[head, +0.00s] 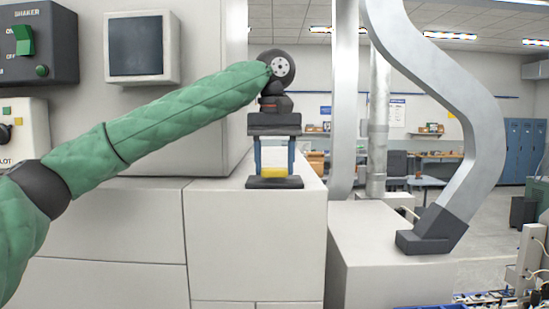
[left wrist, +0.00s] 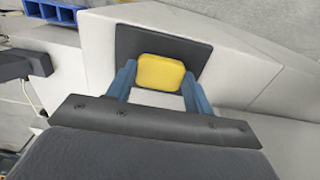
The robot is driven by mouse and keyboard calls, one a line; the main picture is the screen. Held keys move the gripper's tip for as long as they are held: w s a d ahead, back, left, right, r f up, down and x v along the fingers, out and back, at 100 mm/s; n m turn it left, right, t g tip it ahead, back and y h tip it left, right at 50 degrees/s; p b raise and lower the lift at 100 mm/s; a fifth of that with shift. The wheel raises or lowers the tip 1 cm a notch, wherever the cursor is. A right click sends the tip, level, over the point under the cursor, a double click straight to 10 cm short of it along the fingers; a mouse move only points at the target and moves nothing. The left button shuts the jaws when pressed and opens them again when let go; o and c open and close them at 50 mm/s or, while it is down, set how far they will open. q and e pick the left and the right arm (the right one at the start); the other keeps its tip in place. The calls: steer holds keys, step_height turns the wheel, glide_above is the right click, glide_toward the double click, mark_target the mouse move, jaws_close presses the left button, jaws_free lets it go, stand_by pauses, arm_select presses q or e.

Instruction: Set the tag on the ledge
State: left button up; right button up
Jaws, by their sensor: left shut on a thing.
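My left gripper (head: 274,168) points straight down over the pale ledge (head: 312,196), with its two blue fingers on either side of a tag. The tag has a yellow lower end (head: 273,172) and a whitish upper part between the fingers. The yellow end also shows in the left wrist view (left wrist: 160,72), between the fingertips. A dark flat pad (head: 274,184) lies on the ledge directly under the tag, and shows around the yellow end in the left wrist view (left wrist: 133,42). I cannot tell whether the tag touches the pad. My right gripper is not in view.
A grey curved arm with a dark foot (head: 432,231) stands on a lower pale block (head: 385,285) to the right. A pale cabinet with a dark screen (head: 135,46) rises at the left. A blue tray (left wrist: 50,12) shows at the wrist view's upper left.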

arm_select(q)
steer(key=shift+f, duration=0.25)
steer(key=shift+f, duration=0.1)
steer(key=o, duration=0.9)
steer(key=shift+o, duration=0.2)
